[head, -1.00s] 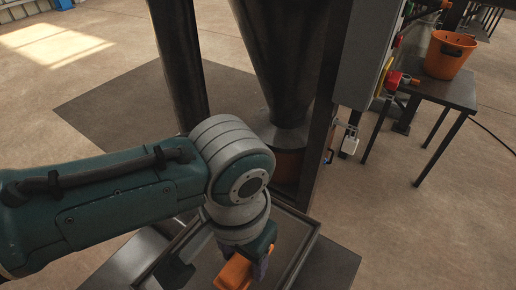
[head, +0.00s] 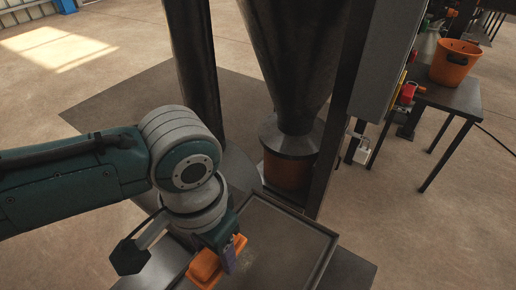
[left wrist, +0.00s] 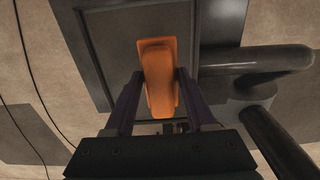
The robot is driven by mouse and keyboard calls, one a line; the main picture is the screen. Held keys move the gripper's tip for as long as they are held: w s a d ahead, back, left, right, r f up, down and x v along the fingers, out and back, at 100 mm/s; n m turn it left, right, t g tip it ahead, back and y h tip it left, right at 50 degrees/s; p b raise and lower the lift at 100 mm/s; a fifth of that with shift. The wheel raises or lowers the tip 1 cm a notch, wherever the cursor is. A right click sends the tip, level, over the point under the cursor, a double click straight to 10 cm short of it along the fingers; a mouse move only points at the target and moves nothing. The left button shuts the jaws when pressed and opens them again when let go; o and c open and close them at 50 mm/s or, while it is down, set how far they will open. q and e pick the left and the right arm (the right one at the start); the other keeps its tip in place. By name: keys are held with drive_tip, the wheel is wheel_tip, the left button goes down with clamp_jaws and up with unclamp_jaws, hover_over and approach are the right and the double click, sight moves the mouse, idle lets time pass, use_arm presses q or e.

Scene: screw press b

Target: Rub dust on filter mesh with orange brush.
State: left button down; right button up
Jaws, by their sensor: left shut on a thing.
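My left gripper (head: 232,258) is shut on the orange brush (head: 206,264) and holds it over the left part of the filter mesh (head: 280,250). The mesh is a grey framed panel, with a faint pale dusty patch beside the gripper. In the left wrist view the brush (left wrist: 160,80) sits between the two fingers (left wrist: 158,98), its orange back toward the camera. Its bristles are hidden, so I cannot tell if they touch the mesh. In this view the framed mesh (left wrist: 118,40) lies behind the brush. My right gripper is not in view.
A dark cone hopper (head: 300,60) stands over an orange-brown container (head: 290,172) behind the mesh. A dark post (head: 338,130) and grey cabinet (head: 385,55) rise at its right. An orange bucket (head: 454,63) stands on a side table (head: 450,97). Open floor lies at right.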

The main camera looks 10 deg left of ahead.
use_arm(q)
drive_tip(key=shift+d, duration=0.15)
drive_tip(key=shift+r, duration=0.1)
wheel_tip(320, 180, down, 8)
drive_tip(key=b, duration=0.5)
drive_tip(key=shift+r, duration=0.2)
drive_tip(key=w+b, duration=0.1)
drive_tip(key=w, duration=0.1)
drive_tip(key=w+d+b, duration=0.1)
drive_tip(key=w+b, duration=0.1)
drive_tip(key=w+d+b, duration=0.1)
drive_tip(key=w+b, duration=0.1)
drive_tip(key=shift+d, duration=0.1)
drive_tip(key=shift+w+d+r+b, duration=0.15)
drive_tip(key=shift+w+b, duration=0.1)
drive_tip(key=shift+b, duration=0.1)
drive_tip(key=shift+r, duration=0.1)
